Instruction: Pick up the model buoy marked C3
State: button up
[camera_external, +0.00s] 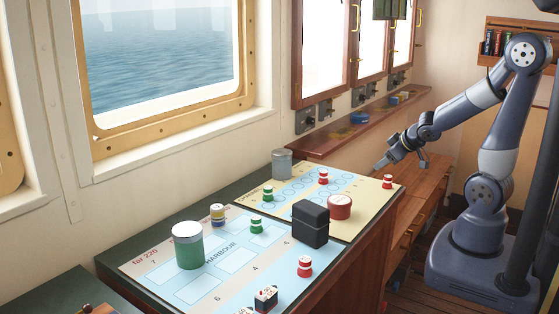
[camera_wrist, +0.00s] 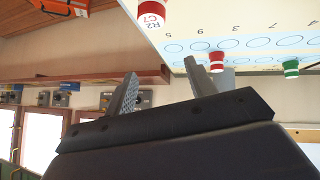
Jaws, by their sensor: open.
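No marking C3 is readable in either view. Small model buoys stand on the chart table: red and white ones (camera_external: 323,177) (camera_external: 387,182) (camera_external: 305,266), green and white ones (camera_external: 268,194) (camera_external: 256,226), and a yellow and dark one (camera_external: 218,215).
The table holds a large green and white cylinder (camera_external: 188,248), a black box (camera_external: 310,225), a red round tub (camera_external: 339,207), a grey tin (camera_external: 281,163) and a black, white and red item (camera_external: 265,298). A wooden shelf (camera_external: 350,133) runs under the windows behind.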

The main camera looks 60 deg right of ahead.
aim_at(324, 172)
jog(key=w+a+n+t+y, duration=0.1)
jog(key=w+y, duration=0.1)
jog(key=w+a+n+t+y+p, duration=0.1)
jog(key=w+y, duration=0.1)
jog(key=w, duration=0.1)
jog(key=w+n+y+p, duration=0.1)
jog(key=w+n+y, duration=0.1)
jog(key=w+y, duration=0.1)
jog(key=shift+w+a+f+t, duration=0.1)
jog(key=shift+w+a+t, duration=0.1)
jog(key=shift+a+t, duration=0.2)
jog(key=shift+a+f, duration=0.15)
jog(key=shift+y, duration=0.3)
jog(key=b+x, duration=0.1)
jog(key=x, duration=0.4)
jog(key=shift+w+a, duration=0.1)
jog(key=shift+w, duration=0.05)
jog(key=shift+a+x, duration=0.15)
jog(key=shift+x, duration=1.2)
jog(key=shift+a+x, duration=0.15)
jog(key=shift+x, duration=1.2)
jog(key=shift+s+f, duration=0.1)
jog(key=shift+s, duration=0.15)
